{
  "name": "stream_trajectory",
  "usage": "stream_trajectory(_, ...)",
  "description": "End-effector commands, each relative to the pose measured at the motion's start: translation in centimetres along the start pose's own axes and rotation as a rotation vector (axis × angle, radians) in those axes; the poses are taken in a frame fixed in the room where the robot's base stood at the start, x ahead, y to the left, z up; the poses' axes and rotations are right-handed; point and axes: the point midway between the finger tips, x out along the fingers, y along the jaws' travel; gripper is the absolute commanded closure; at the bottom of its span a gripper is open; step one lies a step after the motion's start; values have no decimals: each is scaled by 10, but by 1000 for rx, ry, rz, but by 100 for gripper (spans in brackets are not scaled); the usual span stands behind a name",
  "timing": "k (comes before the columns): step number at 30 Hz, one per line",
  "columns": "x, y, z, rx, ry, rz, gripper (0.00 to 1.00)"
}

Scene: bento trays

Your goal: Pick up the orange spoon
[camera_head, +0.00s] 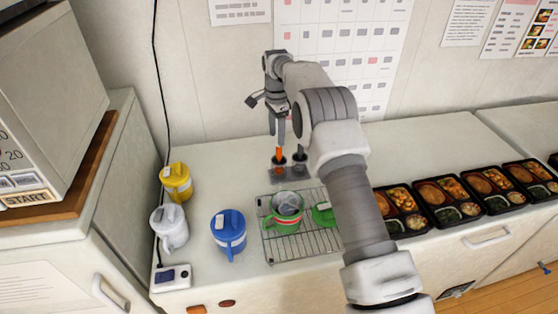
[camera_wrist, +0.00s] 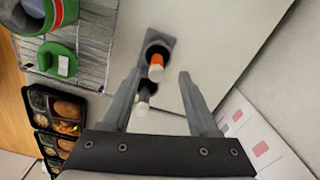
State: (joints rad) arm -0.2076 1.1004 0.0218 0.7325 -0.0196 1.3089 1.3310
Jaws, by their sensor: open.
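The orange spoon (camera_head: 279,154) stands upright in a grey holder (camera_head: 293,181) at the back of the counter, behind the wire rack. Its orange handle end (camera_wrist: 156,65) shows between my fingertips in the wrist view, with a gap on both sides. My gripper (camera_head: 276,133) is open and points down just above and around the handle top. A second, dark grey handle (camera_wrist: 143,92) stands in the same holder (camera_wrist: 154,37), to the right of the orange one in the head view. The spoon's lower part is hidden in the holder.
A wire rack (camera_head: 278,245) with a green-and-grey cup (camera_head: 287,203) and a green lid (camera_head: 323,214) lies in front. Yellow (camera_head: 177,182), white (camera_head: 169,228) and blue (camera_head: 229,232) jugs stand left. Several bento trays (camera_head: 404,208) line the right. A wall is behind.

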Motion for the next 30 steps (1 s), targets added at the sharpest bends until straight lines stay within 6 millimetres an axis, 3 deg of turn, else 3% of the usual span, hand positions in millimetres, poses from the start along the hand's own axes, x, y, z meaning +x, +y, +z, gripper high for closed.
stream_trajectory(8,22,2,-2,0,0,2,40)
stream_trajectory(18,65,5,-6,0,0,1,40)
stream_trajectory(26,68,5,-6,0,0,0,40)
stream_trajectory(30,68,5,-6,0,1,0,65)
